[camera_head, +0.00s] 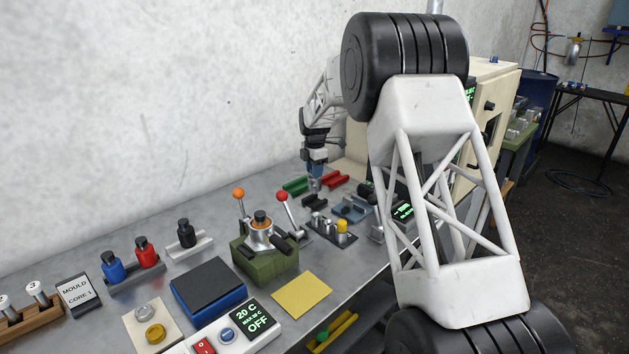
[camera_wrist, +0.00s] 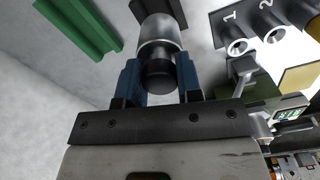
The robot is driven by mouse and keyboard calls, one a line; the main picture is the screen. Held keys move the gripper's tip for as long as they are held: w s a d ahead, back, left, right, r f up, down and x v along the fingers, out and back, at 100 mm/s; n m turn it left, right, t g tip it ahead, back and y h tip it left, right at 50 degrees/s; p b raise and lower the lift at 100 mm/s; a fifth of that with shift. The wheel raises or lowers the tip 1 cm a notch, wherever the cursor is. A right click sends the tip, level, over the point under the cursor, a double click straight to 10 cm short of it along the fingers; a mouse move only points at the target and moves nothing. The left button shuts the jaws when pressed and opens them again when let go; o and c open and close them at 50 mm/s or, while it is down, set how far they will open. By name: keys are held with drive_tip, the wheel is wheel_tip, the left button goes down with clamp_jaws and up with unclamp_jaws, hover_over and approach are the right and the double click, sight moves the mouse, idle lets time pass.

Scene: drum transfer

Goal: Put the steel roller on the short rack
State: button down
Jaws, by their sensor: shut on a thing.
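My gripper (camera_head: 315,168) hangs over the back of the bench. Its blue fingers, also in the wrist view (camera_wrist: 159,78), are shut on the steel roller (camera_wrist: 160,38), a silver cylinder with a black end. A little of the roller (camera_head: 314,185) shows below the fingers in the head view. A small dark rack (camera_head: 314,202) lies just below and in front of the gripper. A longer green rack (camera_head: 295,187) lies to its left, and a red rack (camera_head: 334,180) to its right. The green rack (camera_wrist: 78,28) is at upper left in the wrist view. I cannot tell whether the roller touches anything.
A numbered holder (camera_head: 332,232) with metal parts and a yellow one stands in front of the racks. A green-based fixture (camera_head: 265,250) with orange and red knobbed levers stands left of it. A blue-grey device (camera_head: 352,208) is to the right.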

drive_tip(key=shift+f, duration=2)
drive_tip(key=shift+f, duration=0.1)
drive_tip(key=c, duration=0.8)
unclamp_jaws()
wheel_tip(320, 180, up, 12)
drive_tip(key=shift+r, duration=0.1)
drive_tip(key=shift+s+d, duration=0.1)
